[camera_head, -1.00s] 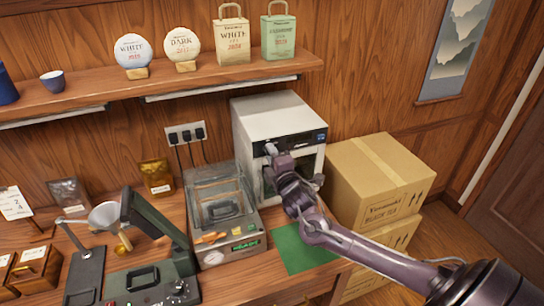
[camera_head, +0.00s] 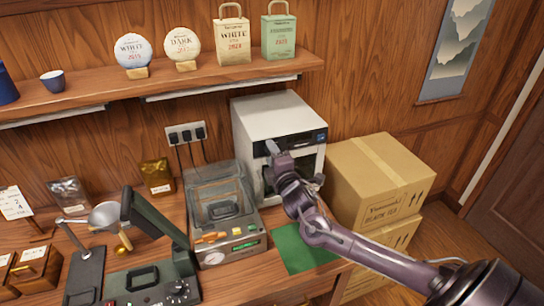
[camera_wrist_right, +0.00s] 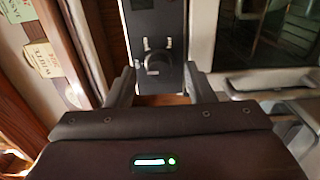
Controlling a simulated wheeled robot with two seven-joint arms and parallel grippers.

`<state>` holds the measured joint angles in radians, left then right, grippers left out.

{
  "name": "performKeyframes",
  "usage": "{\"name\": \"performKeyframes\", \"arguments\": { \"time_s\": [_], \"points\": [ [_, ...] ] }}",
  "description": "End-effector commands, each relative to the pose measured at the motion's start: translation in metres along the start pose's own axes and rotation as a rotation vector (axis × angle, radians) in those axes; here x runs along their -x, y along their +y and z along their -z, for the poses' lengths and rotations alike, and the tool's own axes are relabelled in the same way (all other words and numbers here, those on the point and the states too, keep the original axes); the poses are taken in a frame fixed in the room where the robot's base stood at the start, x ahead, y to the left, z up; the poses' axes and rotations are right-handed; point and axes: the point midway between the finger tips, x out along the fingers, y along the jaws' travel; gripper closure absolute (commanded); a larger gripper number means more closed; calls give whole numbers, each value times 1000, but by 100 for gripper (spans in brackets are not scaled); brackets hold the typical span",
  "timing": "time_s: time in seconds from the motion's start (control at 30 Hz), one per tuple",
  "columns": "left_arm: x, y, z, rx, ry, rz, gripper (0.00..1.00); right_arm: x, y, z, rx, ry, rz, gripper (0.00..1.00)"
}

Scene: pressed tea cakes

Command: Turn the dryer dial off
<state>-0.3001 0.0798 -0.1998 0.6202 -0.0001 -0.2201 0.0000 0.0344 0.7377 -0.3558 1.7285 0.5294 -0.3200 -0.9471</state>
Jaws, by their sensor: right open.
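The dryer appears to be the white box (camera_head: 270,112) at the back of the counter, with a black control panel (camera_head: 305,138) along its upper front and a window below. My right gripper (camera_head: 272,147) is at the left part of this panel and hides the dial there. In the right wrist view the dark round dial (camera_wrist_right: 157,63) sits on the black panel (camera_wrist_right: 152,22). The open fingers of my right gripper (camera_wrist_right: 160,76) stand on either side of the dial, apart from it as far as I can tell. My left gripper is not in view.
Stacked cardboard boxes (camera_head: 378,178) stand close to the dryer's right. A machine with a clear lid (camera_head: 222,215) stands to its left, and a green mat (camera_head: 300,250) lies in front. A shelf (camera_head: 200,78) with tea packages runs above.

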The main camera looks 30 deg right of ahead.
Motion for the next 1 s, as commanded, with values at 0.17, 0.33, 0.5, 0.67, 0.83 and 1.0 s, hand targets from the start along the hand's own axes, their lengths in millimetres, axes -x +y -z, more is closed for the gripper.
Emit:
{"name": "performKeyframes", "arguments": {
  "time_s": [0.17,0.33,0.5,0.67,0.83,1.0],
  "points": [
    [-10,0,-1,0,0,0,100,20,-5,0,2,2,2,52],
    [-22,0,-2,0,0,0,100,48,-5,1,2,4,3,52],
    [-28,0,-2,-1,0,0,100,68,-4,0,1,2,3,52],
    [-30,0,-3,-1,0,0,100,76,-2,0,1,1,1,52],
    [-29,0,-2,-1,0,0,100,77,0,0,1,0,1,52],
    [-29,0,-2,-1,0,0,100,77,-1,0,1,0,1,52]
  ]
}}
